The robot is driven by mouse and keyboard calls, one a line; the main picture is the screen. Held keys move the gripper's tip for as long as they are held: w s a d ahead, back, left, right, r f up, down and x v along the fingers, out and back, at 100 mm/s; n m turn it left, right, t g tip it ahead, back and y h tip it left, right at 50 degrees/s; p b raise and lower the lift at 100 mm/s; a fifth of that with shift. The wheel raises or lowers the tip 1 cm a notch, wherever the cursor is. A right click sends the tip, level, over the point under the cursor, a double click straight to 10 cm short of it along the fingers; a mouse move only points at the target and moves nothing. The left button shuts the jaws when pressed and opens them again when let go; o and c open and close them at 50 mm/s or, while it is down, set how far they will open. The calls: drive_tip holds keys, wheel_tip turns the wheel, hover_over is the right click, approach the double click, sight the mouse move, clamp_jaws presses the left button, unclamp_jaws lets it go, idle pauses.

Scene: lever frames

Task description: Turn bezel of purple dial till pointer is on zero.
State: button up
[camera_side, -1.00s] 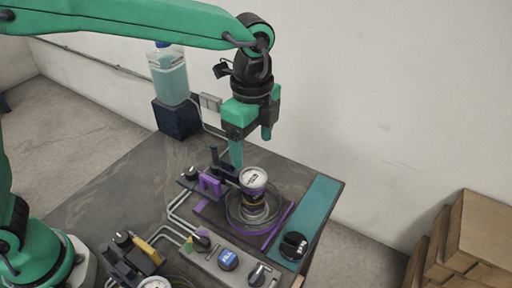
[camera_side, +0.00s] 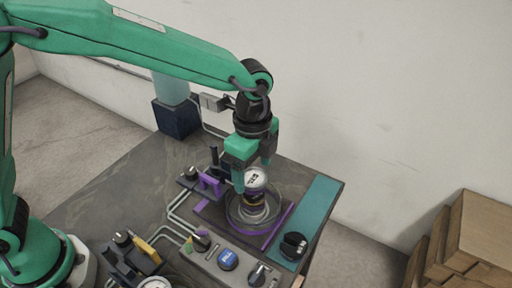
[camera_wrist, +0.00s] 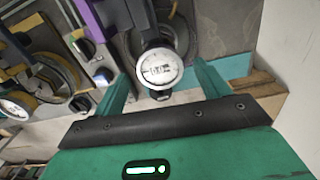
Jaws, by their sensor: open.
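The purple dial (camera_side: 255,178) has a round white face and stands above a clear round base on a purple-edged plate. Its face also shows in the wrist view (camera_wrist: 160,68), with dark marks on it. The pointer's exact reading is too small to tell. My gripper (camera_side: 252,174) is open, pointing down at the dial, with one finger at its left and the other at its back right. In the wrist view my gripper's fingers (camera_wrist: 162,75) stand on either side of the dial face, with gaps visible. The far side of the bezel is hidden.
A purple bracket (camera_side: 209,184) and a black upright handle stand left of the dial. A grey panel with a blue knob (camera_side: 228,259) is in front, and a black knob (camera_side: 293,245) sits on the teal strip at right. Another white gauge (camera_side: 155,284) is at front left.

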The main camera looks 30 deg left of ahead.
drive_tip(key=shift+f, duration=0.35)
drive_tip(key=shift+c, duration=0.4)
drive_tip(key=c, duration=0.9)
drive_tip(key=shift+n, duration=1.2)
drive_tip(key=shift+r, duration=0.1)
drive_tip(key=o, duration=1)
